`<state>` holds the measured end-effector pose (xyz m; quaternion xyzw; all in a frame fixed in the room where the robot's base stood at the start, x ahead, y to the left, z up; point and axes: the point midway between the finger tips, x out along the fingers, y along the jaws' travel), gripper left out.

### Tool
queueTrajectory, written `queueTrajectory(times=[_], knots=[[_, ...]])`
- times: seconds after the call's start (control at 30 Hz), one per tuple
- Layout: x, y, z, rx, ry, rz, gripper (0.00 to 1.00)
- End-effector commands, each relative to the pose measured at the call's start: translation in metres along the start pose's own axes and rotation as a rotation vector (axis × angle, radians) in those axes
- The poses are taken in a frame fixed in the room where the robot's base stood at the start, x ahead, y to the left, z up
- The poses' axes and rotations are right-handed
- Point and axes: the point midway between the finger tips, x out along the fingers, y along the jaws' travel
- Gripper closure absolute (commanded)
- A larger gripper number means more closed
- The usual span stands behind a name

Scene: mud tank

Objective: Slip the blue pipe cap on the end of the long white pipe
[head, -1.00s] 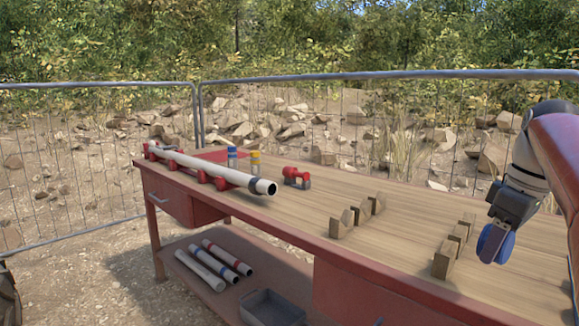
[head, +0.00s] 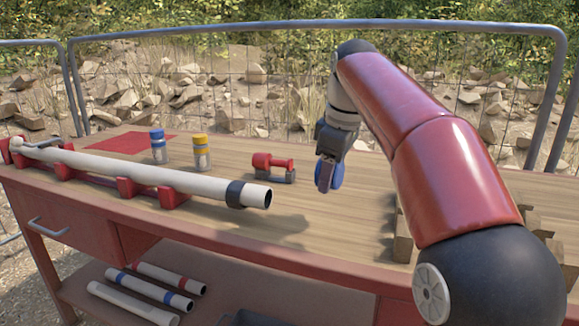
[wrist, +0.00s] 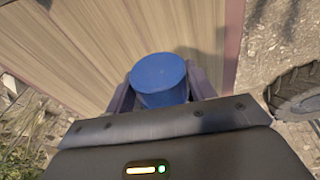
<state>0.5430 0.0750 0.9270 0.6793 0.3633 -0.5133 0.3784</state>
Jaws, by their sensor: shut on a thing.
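The long white pipe (head: 150,175) lies along red supports on the left of the bench. Its open end (head: 262,198), with a dark band (head: 237,194) just behind it, points right. The blue pipe cap (head: 336,176) is held in my gripper (head: 327,178) above the bench, to the right of the pipe's open end and apart from it. In the wrist view the blue cap (wrist: 160,79) sits between the two fingers of my gripper (wrist: 162,97), its round flat face showing.
A blue-topped bottle (head: 158,147), a yellow-topped bottle (head: 201,153) and a red tool (head: 271,166) stand behind the pipe. Wooden blocks (head: 402,235) are at right, partly behind my arm. Short pipes (head: 150,290) lie on the lower shelf. Bench between pipe and blocks is clear.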

Motion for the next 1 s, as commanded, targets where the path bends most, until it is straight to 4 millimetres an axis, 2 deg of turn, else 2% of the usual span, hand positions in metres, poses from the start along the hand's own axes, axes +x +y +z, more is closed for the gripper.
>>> queueTrajectory(times=[0.03, 0.1, 0.2, 0.3, 0.67, 1.0], knots=[[0.001, -0.01, -0.021, -0.042, 0.009, 0.008, 0.6], [0.002, -0.021, -0.04, -0.08, 0.016, 0.019, 0.6], [0.003, -0.031, -0.059, -0.114, 0.025, 0.028, 0.6], [0.004, -0.036, -0.067, -0.13, 0.029, 0.033, 0.6], [0.022, -0.039, -0.066, -0.131, 0.029, 0.032, 0.6], [0.06, -0.045, -0.064, -0.13, 0.03, 0.033, 0.6]])
